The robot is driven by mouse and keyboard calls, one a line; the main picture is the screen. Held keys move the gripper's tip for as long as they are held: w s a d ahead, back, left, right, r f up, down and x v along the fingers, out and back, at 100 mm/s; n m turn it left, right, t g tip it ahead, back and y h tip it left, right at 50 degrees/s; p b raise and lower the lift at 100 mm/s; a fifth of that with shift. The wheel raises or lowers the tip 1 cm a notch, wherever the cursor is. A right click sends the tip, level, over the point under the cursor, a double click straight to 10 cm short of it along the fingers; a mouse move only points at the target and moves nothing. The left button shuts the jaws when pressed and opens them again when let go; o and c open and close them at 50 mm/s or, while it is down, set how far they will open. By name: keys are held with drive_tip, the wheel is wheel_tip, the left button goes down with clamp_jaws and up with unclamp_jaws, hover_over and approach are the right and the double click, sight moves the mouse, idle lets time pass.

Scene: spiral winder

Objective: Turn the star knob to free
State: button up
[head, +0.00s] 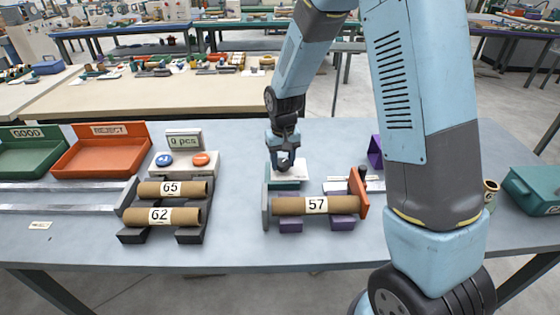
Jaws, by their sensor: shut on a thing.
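My gripper (285,166) points down over a small white plate (303,174) on a teal block, just behind the cardboard tube marked 57 (290,206). It is shut on a small dark piece on this plate, which I take to be the star knob. The fingers hide most of the knob, so its turn position cannot be read. Print on the plate is too small to read. The tube lies across purple supports (343,222), between a grey end plate (266,206) and an orange end plate (360,194).
A dark rack (190,235) holds tubes 65 and 62 at left. Behind it stand a counter reading 0 pcs (184,140) and a box with blue and orange buttons (197,171). Green GOOD (28,160) and orange REJECT (101,158) trays are far left. My arm covers the right side.

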sight(284, 162)
drive_tip(key=n, duration=0.4)
drive_tip(key=shift+w+d+r, duration=0.1)
drive_tip(key=shift+w, duration=0.15)
drive_tip(key=shift+n, duration=1.8)
drive_tip(key=o, duration=1.1)
drive_tip(key=shift+s, duration=0.1)
drive_tip(key=shift+c, duration=0.2)
wheel_tip(284, 162, up, 14)
drive_tip(key=shift+f, duration=0.25)
drive_tip(key=shift+d, duration=0.1)
